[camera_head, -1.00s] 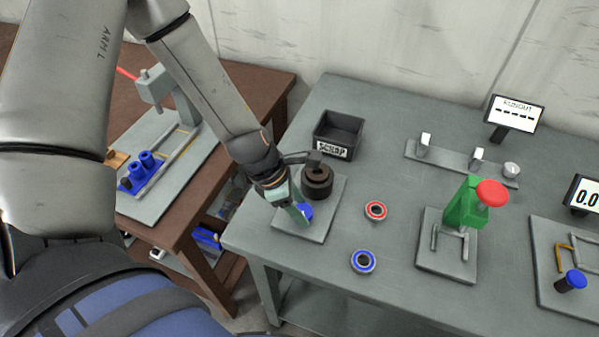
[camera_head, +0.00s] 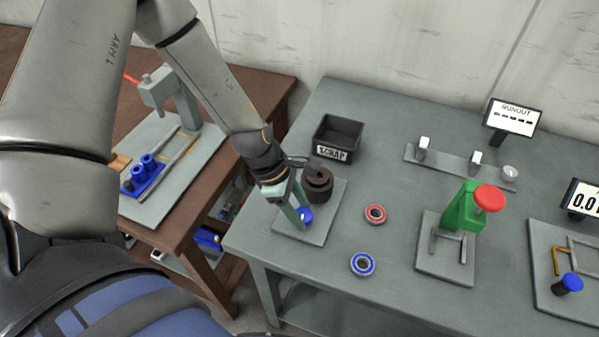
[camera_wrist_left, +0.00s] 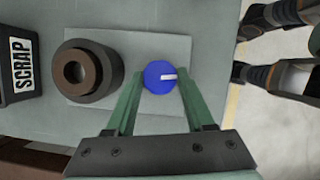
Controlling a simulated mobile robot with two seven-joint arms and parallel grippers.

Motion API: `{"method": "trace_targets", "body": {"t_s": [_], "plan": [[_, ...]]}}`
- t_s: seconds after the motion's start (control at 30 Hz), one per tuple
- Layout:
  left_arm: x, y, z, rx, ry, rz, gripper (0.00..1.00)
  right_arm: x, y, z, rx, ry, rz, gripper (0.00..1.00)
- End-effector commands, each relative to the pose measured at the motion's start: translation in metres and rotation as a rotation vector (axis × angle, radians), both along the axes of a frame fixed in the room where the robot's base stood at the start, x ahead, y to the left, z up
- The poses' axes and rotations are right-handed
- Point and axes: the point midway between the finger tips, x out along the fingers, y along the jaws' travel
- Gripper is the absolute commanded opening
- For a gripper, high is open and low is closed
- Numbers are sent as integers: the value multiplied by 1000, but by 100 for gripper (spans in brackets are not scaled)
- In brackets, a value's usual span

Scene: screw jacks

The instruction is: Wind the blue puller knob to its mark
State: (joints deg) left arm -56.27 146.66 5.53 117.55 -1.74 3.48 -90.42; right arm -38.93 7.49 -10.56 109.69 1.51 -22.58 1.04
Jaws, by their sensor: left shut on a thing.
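The blue puller knob (camera_head: 305,215) sits on a grey plate (camera_head: 322,232) near the left end of the grey table. In the left wrist view the knob (camera_wrist_left: 159,77) is round, with a white line on its top pointing to the right. My left gripper (camera_head: 300,212) is shut on the knob, with one green finger (camera_wrist_left: 128,100) on each side of it. A dark ring-shaped puller body (camera_head: 318,182) stands on the same plate beside the knob. It also shows in the left wrist view (camera_wrist_left: 88,72). I see no separate mark for the knob. My right gripper is not in view.
A black scrap bin (camera_head: 338,138) stands behind the plate. A red-ringed bearing (camera_head: 375,215) and a blue-ringed bearing (camera_head: 362,264) lie to the right. A green press with a red knob (camera_head: 489,199) stands farther right. A brown bench (camera_head: 262,95) is at the left.

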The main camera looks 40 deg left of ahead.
Motion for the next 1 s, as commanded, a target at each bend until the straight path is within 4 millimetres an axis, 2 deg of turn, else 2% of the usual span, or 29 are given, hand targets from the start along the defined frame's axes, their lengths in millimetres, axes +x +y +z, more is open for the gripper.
{"method": "trace_targets", "body": {"t_s": [0.07,0.1,0.33,0.67,0.83,1.0], "plan": [[0,-1,0,-2,-1,-2,0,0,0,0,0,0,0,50],[0,-1,0,-2,-1,-2,57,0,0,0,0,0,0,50],[0,-1,0,0,1,0,83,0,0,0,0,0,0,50],[0,1,2,-1,-1,0,84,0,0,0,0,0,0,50],[-1,6,16,0,-3,1,84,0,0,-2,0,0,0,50],[-5,14,39,0,-5,1,84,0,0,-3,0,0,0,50]]}}
